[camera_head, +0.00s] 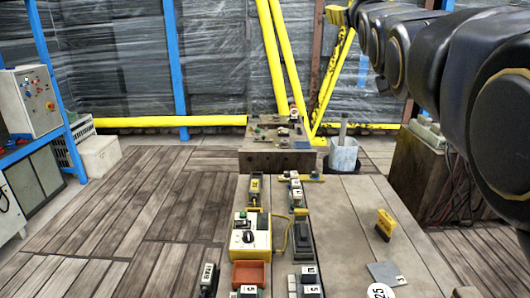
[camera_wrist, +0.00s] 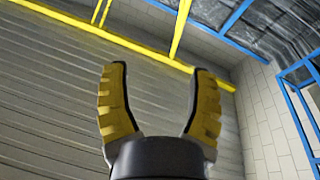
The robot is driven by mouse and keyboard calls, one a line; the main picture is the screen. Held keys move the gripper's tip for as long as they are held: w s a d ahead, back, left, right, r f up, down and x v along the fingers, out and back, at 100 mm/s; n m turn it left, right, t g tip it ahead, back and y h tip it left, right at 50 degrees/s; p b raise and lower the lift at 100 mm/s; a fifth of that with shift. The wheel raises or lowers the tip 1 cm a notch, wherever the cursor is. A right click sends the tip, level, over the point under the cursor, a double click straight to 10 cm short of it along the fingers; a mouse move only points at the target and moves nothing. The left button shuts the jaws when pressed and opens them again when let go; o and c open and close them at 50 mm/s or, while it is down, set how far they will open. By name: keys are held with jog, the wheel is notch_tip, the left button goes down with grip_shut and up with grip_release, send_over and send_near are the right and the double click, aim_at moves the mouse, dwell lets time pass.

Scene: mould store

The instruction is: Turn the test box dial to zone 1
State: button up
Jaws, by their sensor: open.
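The test box (camera_head: 262,240) stands on the table left of its middle in the head view. It is yellow with a pale top face, and a dark round dial (camera_head: 249,237) sits on that face. The dial's pointer and zone marks are too small to read. My gripper (camera_wrist: 159,69) is open and empty in the wrist view, its yellow-padded fingers spread apart. It points at the wall and yellow rails, away from the table. In the head view my arm crosses the upper right, high above and far from the test box. The box is not in the wrist view.
Close around the box are an orange-red tray (camera_head: 249,274), a dark device (camera_head: 304,240) and several small labelled units. A yellow block (camera_head: 385,223) and a grey plate (camera_head: 388,273) lie to the right.

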notch_tip(320, 180, up, 2)
jog(key=w+a+n+t+y, duration=0.1)
jog(key=w+a+n, duration=0.1)
jog(key=n, duration=0.3)
jog(key=n+g+y, duration=0.8)
jog(key=n+g, duration=0.7)
jog(key=n, duration=2.1)
send_over(248, 234)
jog(key=w+a, duration=0.2)
notch_tip(248, 234, down, 36)
jog(key=s+d+f+n+g+h, duration=0.1)
jog(key=f, duration=0.2)
jog(key=s+d+f+n+g+h, duration=0.1)
jog(key=d+f, duration=0.1)
jog(key=f, duration=0.2)
jog(key=s+d+f+n+g+h, duration=0.1)
jog(key=s+f+n, duration=0.1)
jog(key=f, duration=0.1)
jog(key=shift+d+f, duration=0.15)
jog(key=shift+d, duration=0.1)
jog(key=shift+w+f, duration=0.1)
jog(key=shift+f, duration=0.25)
jog(key=shift+x, duration=3.5)
